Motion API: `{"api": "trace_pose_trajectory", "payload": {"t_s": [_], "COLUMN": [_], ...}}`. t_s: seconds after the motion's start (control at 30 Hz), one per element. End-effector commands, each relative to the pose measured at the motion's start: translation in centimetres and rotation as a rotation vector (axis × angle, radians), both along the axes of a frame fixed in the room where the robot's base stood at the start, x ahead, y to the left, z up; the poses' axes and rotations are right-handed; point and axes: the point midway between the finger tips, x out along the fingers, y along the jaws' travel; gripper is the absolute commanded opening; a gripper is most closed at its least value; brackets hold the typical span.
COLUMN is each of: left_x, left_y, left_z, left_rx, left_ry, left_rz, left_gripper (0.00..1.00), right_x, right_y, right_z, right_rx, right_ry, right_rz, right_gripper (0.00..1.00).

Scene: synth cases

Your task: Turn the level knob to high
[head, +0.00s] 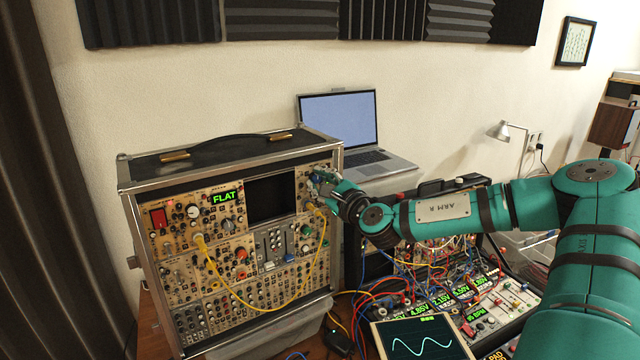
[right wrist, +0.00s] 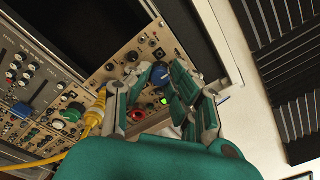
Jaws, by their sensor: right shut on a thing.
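My right gripper (head: 322,186) reaches the upper right corner of the modular synth case (head: 228,159) in the head view. In the right wrist view my right gripper (right wrist: 148,78) has its fingers closed in on the panel, around a blue knob (right wrist: 160,76) that is partly hidden by them. I take this to be the level knob, but no label can be read. Its pointer and setting are hidden. My left gripper is not in view.
A yellow cable (head: 268,308) hangs across the panel, with one plug just below my gripper; this plug (right wrist: 95,115) also shows in the wrist view. A display (head: 224,197) reads FLAT. A laptop (head: 340,120) stands behind; a second cabled case (head: 440,300) lies below my arm.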

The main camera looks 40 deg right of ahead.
Motion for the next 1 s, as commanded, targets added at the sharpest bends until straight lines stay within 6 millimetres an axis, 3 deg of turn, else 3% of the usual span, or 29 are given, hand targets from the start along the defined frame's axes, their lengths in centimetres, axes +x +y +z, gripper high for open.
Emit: {"api": "trace_pose_trajectory", "payload": {"t_s": [0.5,1.0], "left_x": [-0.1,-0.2], "left_y": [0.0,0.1], "left_z": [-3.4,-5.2], "left_rx": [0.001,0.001], "left_ry": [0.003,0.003], "left_rz": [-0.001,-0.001], "left_gripper": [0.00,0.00], "right_x": [0.0,0.0], "right_y": [-0.1,-0.1], "right_z": [-0.1,0.0], "right_rx": [0.387,0.856], "right_ry": [-0.070,-0.148], "right_rz": [-0.001,-0.001], "right_gripper": [0.00,0.00]}}
